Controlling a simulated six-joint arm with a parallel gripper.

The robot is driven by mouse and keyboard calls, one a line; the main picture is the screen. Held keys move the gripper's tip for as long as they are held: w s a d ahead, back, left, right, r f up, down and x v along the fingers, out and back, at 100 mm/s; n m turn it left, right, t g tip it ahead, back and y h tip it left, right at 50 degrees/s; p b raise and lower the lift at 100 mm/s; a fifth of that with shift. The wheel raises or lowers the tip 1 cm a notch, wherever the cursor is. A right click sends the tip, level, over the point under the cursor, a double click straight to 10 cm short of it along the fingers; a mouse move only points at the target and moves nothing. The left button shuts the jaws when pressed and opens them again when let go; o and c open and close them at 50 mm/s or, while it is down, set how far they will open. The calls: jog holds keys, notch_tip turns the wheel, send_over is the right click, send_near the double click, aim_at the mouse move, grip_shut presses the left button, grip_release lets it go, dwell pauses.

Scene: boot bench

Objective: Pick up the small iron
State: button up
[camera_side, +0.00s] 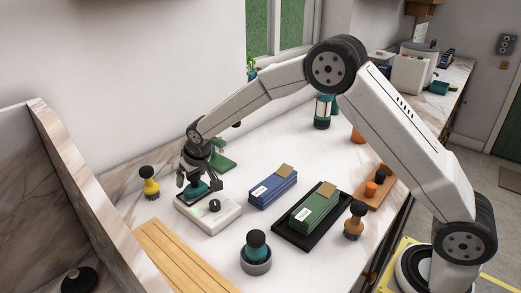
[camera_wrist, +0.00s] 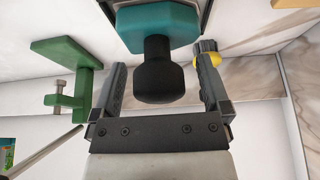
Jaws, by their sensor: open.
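The small iron, with a teal body (camera_side: 198,188) and a black knob handle, rests on the white station (camera_side: 222,217) with a small green light and a black dial. In the wrist view, the iron's teal body (camera_wrist: 155,28) is at the top, its black knob pointing toward my gripper. My gripper (camera_side: 196,179) is above and around the iron, pointing down. In the wrist view, my gripper (camera_wrist: 161,68) is open, one finger on each side of the knob, with a gap visible on both sides.
A green clamp (camera_side: 221,160) stands behind the station, and a yellow brush (camera_side: 151,187) is to its left. A blue box stack (camera_side: 272,189), a black tray (camera_side: 287,230) with green boxes, a teal-topped round pot (camera_side: 256,259) and wooden boards (camera_side: 172,258) lie around it.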

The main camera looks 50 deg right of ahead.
grip_shut()
dwell(0.3)
jog(key=shift+r, duration=0.2)
jog(key=shift+r, duration=0.4)
jog(key=s+d+r, duration=0.1)
jog(key=s+r, duration=1.1)
jog(key=s, duration=0.2)
jog(key=shift+d, duration=0.3)
